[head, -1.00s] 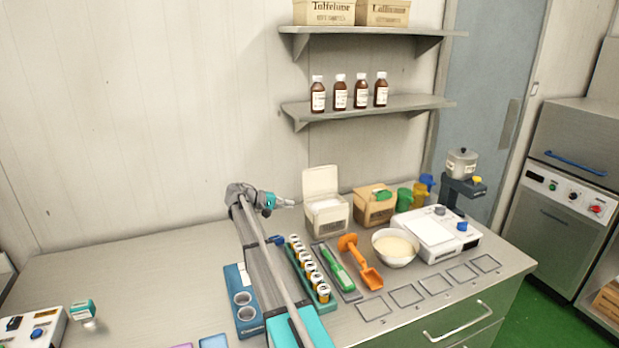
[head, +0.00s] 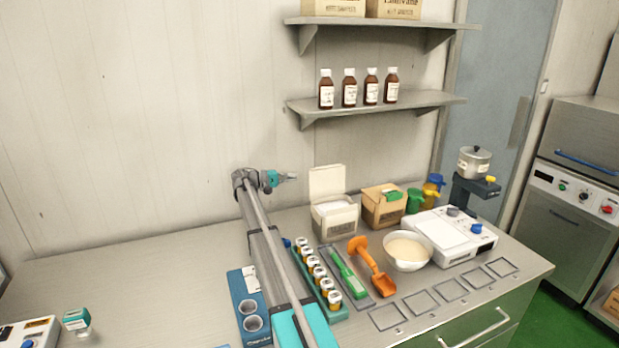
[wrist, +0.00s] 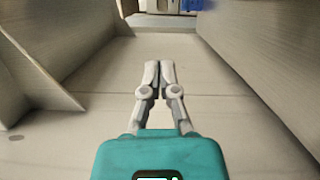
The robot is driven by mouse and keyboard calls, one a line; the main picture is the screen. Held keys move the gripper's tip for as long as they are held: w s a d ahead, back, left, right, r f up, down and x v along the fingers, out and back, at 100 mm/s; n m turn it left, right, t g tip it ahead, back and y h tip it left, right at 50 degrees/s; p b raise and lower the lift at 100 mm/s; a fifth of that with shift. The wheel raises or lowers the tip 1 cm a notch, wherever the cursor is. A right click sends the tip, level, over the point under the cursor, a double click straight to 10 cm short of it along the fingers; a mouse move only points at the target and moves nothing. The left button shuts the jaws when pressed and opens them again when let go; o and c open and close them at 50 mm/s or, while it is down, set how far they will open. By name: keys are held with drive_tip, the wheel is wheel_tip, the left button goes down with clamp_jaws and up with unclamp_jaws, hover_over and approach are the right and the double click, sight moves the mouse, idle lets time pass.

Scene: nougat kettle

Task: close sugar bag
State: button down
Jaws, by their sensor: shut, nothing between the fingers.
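The sugar bag, taken to be the cream box-like container (head: 334,217), stands on the counter near the back wall in the head view. Its flap (head: 327,181) stands upright at the back, and white contents show in the open top. My gripper (head: 293,177) is left of the flap, near its upper part, pointing right. It looks apart from the flap, though depth is hard to judge. In the wrist view my gripper (wrist: 159,66) has its fingers together with nothing between them. I cannot identify the bag for certain in the wrist view.
A brown carton (head: 382,207) stands right of the bag. In front are a rack of jars (head: 318,273), a green-handled tool (head: 346,272), an orange scoop (head: 370,266) and a white bowl (head: 408,265). Shelves (head: 375,103) hang above. The counter's left part is largely clear.

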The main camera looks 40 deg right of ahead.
sight(320, 175)
drive_tip(key=shift+x, duration=5.1)
drive_tip(key=shift+s+a, duration=0.15)
drive_tip(key=shift+d, duration=0.2)
